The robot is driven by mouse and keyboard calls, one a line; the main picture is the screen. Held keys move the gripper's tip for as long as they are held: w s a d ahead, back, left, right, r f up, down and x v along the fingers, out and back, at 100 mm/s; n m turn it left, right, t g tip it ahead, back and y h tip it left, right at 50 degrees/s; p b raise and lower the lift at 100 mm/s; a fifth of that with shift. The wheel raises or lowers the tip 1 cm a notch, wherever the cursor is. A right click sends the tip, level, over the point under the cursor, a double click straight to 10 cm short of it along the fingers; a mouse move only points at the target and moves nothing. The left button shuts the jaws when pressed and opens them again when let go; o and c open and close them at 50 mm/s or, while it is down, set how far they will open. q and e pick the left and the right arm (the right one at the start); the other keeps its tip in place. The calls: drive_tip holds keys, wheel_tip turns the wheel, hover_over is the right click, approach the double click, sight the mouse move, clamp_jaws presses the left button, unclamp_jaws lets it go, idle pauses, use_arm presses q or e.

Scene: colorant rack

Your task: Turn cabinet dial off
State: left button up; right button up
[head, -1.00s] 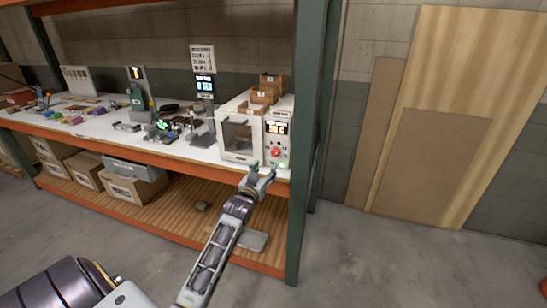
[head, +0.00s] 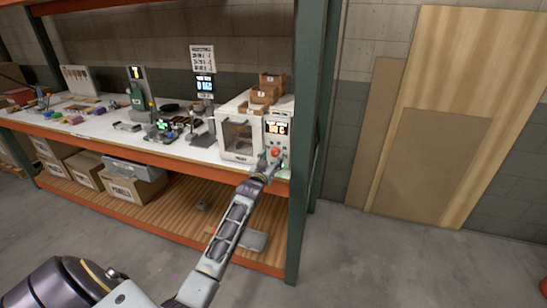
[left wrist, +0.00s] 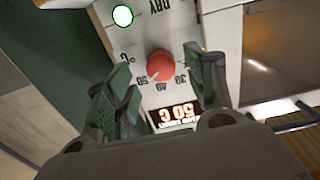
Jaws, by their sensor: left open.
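The white cabinet (head: 240,141) stands at the right end of the shelf. Its front panel carries a red dial (head: 276,152), which also shows in the left wrist view (left wrist: 161,64) with numbers around it. Below the dial in that upside-down view, a display (left wrist: 174,115) reads 50 °C. A lit green-white lamp (left wrist: 122,15) is near the word DRY. My left gripper (head: 271,160) is in front of the panel by the dial. In the left wrist view its fingers (left wrist: 160,75) are open on either side of the dial; contact cannot be told. My right gripper is not in view.
A green rack upright (head: 306,150) stands just right of the cabinet. Small brown boxes (head: 264,96) sit on top of it. Electronics and small parts cover the white shelf to the left. Cardboard boxes (head: 130,187) are on the lower shelf.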

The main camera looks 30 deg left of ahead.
sight(275, 152)
use_arm(q)
drive_tip(key=shift+x, duration=1.25)
drive_tip(key=c, duration=1)
